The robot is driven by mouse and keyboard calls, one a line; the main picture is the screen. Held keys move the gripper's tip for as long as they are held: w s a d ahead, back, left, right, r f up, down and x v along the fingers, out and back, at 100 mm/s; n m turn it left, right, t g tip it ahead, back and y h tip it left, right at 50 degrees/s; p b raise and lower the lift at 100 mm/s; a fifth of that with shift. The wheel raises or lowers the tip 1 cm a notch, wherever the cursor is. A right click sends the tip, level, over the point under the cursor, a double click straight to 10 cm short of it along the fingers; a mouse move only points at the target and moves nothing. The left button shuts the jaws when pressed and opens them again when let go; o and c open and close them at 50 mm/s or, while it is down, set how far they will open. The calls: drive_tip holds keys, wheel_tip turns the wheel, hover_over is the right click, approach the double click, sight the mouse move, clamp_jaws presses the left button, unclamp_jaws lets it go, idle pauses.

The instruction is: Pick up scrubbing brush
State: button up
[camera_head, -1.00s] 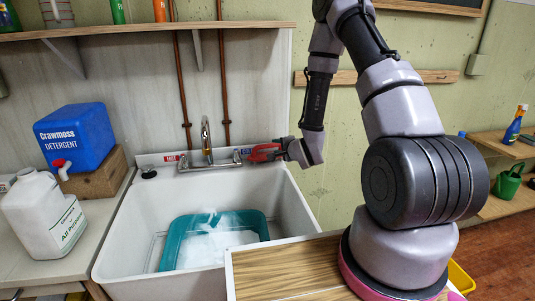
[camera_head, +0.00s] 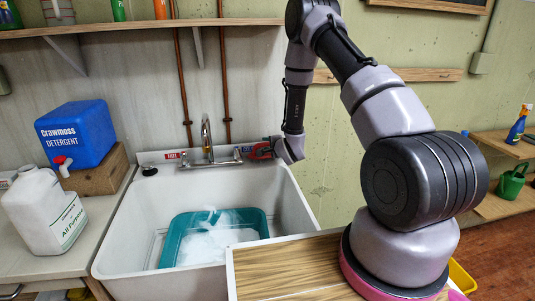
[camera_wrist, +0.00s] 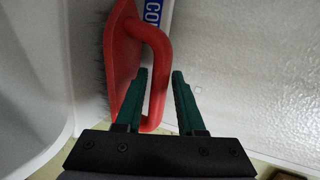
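In the head view the brush (camera_head: 259,151) is at the sink's back right rim, beside the faucet, partly hidden by my gripper (camera_head: 275,147). In the wrist view my gripper (camera_wrist: 161,74) has two dark green fingers spread apart. The handle runs between them: the left finger lies in the gap between handle and brush body, the right finger is outside, with space to the handle.
The sink (camera_head: 285,215) holds a teal basin (camera_head: 174,244) with suds. The faucet (camera_head: 207,140) stands left of the brush. A blue detergent jug (camera_head: 75,135) and white bottle (camera_head: 43,212) are on the left counter. A shelf (camera_head: 130,30) runs above.

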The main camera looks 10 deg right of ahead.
drive_tip(key=shift+w, duration=0.1)
drive_tip(key=shift+a, duration=0.1)
clamp_jaws()
